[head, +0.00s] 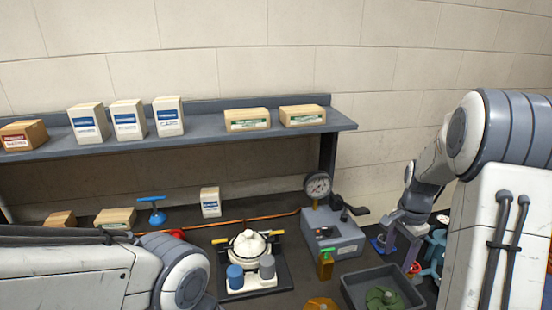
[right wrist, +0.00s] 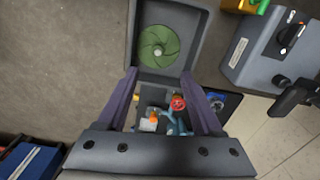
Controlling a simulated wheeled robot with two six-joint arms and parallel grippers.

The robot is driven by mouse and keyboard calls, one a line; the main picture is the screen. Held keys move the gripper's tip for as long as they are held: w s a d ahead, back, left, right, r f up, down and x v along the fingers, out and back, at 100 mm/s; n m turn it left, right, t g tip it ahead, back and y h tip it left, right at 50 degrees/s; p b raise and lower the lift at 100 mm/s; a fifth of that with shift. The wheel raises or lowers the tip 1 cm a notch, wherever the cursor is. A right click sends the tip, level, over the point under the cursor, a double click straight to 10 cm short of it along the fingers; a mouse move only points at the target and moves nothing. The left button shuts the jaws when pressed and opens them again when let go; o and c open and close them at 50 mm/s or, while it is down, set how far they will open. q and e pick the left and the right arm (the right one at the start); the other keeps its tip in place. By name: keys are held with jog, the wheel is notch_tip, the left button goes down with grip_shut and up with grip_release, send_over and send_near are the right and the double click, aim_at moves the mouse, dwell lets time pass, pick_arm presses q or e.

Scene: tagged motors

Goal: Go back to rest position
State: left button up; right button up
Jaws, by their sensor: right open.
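My right gripper (head: 394,246) is at the right of the bench in the head view, above its right part. In the right wrist view the two purple-grey fingers of this gripper (right wrist: 159,78) stand apart with nothing held between them. Beyond the fingertips lies a grey tray (right wrist: 203,18) with a green finned disc (right wrist: 158,48) in it. The tray also shows in the head view (head: 352,296). My left arm comes in from the left in the head view, low over the bench, and its gripper is out of view.
A white motor-like unit (head: 249,243) sits on a dark fixture at mid bench. A teal part (head: 433,252) lies near my right arm. Boxes (head: 128,119) line the shelf (head: 230,137).

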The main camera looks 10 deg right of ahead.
jog(key=s+a+r+n+b, duration=0.15)
jog(key=a+n, duration=0.35)
jog(key=a, duration=0.5)
jog(key=s+a+r+n, duration=0.2)
jog(key=a+n, duration=0.3)
jog(key=a, duration=0.6)
jog(key=s+a+n+b, duration=0.1)
jog(key=s+a+n, duration=0.5)
jog(key=s, duration=0.3)
jog(key=s+a+f+n+y+b, duration=0.1)
jog(key=s+a+n, duration=0.5)
jog(key=s, duration=0.3)
jog(key=shift+n, duration=0.6)
jog(key=shift+w, duration=0.1)
